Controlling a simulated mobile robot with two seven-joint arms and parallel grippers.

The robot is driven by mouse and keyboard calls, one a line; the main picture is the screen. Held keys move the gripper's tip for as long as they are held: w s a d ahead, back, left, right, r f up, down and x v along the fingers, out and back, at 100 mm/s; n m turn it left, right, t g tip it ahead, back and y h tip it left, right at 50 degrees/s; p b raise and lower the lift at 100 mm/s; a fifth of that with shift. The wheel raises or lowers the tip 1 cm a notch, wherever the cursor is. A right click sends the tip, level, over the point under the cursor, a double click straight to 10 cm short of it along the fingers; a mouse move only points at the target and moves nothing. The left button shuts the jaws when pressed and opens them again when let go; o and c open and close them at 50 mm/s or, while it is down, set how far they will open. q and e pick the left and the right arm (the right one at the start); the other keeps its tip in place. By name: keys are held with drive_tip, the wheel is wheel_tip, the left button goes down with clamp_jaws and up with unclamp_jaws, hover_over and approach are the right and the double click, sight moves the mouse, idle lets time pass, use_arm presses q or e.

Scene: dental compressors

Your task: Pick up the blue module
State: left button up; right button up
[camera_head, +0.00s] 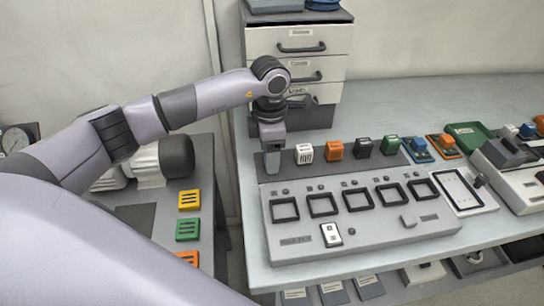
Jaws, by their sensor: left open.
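My left gripper (272,150) points down at the left end of a row of small modules on the table. Its jaws are open, but the space between the fingers is hard to make out. No blue module shows clearly at the gripper; anything directly beneath or behind it is hidden. To its right stand a white module (304,153), an orange module (334,149), a black module (363,147) and a green module (390,144). A blue piece (417,146) lies further right, apart from the gripper. My right gripper is out of view.
A grey panel (290,241) with several square black-framed slots lies in front of the row. A drawer unit (330,42) stands behind the gripper. An orange piece (445,144) and a green tray (480,130) lie right. A lower bench with colored blocks (188,229) is at left.

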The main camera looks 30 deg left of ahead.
use_arm(q)
drive_tip(key=c, duration=1.1)
drive_tip(key=shift+o, duration=0.2)
wheel_tip(320, 180, up, 20)
drive_tip(key=shift+f+b, duration=0.15)
drive_tip(key=shift+b, duration=0.25)
